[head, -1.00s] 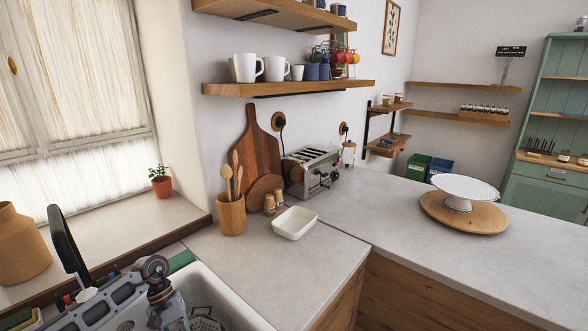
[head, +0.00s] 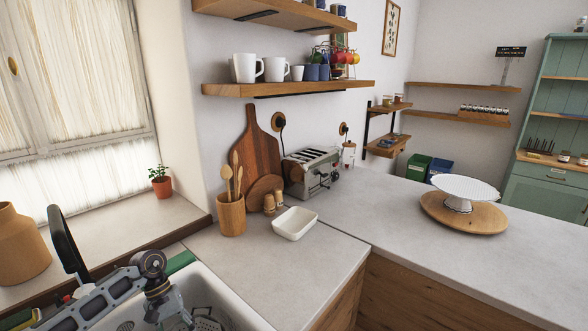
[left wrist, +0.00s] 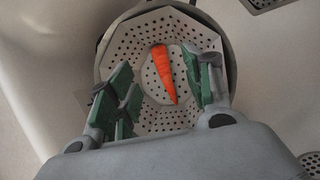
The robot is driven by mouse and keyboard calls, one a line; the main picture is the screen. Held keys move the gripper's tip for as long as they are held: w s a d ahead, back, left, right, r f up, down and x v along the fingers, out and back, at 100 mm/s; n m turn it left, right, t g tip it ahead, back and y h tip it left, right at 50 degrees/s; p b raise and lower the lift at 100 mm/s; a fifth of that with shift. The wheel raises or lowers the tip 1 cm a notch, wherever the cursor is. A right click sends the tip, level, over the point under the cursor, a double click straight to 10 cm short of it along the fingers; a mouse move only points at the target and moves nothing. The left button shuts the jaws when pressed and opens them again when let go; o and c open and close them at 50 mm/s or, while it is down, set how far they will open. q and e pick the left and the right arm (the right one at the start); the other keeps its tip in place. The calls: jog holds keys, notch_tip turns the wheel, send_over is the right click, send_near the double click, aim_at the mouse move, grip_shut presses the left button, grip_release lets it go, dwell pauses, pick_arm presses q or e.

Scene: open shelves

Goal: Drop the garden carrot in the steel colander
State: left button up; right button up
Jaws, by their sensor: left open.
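The orange carrot (left wrist: 163,73) lies inside the steel colander (left wrist: 140,43) in the left wrist view, against its perforated bottom. The colander is a grey, faceted bowl with many holes, standing in the white sink. My left gripper (left wrist: 162,88) is open, its green-padded fingers spread to either side of the carrot over the colander. Neither finger appears closed on the carrot. In the head view my left arm reaches down into the sink at the lower left, and the carrot cannot be made out there. My right gripper is not in view.
The white sink (head: 232,300) has a black tap (head: 66,240) at its left. A white dish (head: 295,223), a utensil pot (head: 231,215) and a toaster (head: 312,170) stand on the counter behind. The counter to the right is largely clear up to a cake stand (head: 465,190).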

pick_arm(q)
jog(key=shift+v, duration=2.95)
